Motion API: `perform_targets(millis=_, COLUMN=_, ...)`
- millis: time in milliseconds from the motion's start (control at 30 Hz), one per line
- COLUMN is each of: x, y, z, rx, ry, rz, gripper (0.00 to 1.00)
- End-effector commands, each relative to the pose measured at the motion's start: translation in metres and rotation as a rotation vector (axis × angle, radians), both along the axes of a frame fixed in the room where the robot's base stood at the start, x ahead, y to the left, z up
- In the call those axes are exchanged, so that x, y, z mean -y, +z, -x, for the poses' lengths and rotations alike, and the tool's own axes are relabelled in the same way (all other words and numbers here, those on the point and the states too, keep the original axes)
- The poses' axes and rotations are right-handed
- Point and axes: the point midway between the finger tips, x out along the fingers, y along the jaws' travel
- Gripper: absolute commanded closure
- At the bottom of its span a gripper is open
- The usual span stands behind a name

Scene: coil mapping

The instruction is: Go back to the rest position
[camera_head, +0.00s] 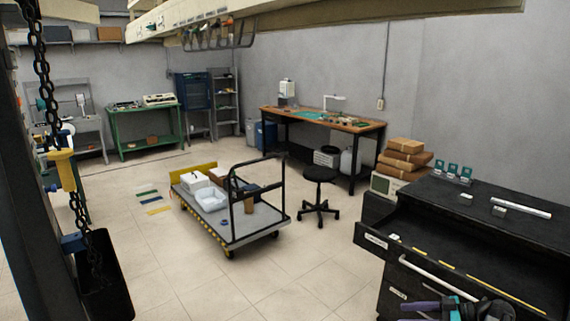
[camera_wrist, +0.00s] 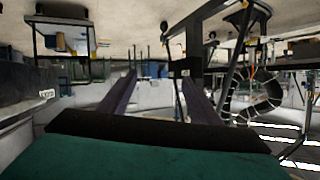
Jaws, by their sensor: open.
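My gripper (camera_head: 432,308) shows at the bottom right of the head view, partly cut off by the lower edge. It is in front of the black cabinet (camera_head: 480,200). In the wrist view my gripper (camera_wrist: 158,88) has two dark purple fingers standing well apart, with nothing held between them. The wrist picture looks upside down, with furniture hanging from the top. A teal part of my own gripper fills the bottom of that view.
The cabinet's top drawer (camera_head: 440,268) appears pulled out near my gripper. Small teal-topped stands (camera_head: 466,172) and a pale bar (camera_head: 521,207) are on the cabinet. A cart (camera_head: 262,222), a stool (camera_head: 320,175) and a workbench (camera_head: 358,127) stand beyond.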

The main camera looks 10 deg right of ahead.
Motion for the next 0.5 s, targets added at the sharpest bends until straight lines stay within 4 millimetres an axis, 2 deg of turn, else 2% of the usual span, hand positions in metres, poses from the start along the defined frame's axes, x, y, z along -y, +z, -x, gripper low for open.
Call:
perform_targets(millis=33, x=-0.021, y=-0.015, z=-0.003, rx=-0.017, ry=0.03, rz=-0.006, gripper=0.43)
perform_targets(millis=233, x=-0.09, y=-0.064, z=-0.009, rx=-0.096, ry=0.13, rz=-0.01, gripper=0.43)
perform_targets(millis=500, x=-0.18, y=-0.133, z=0.004, rx=-0.248, ry=0.248, rz=0.0, gripper=0.43)
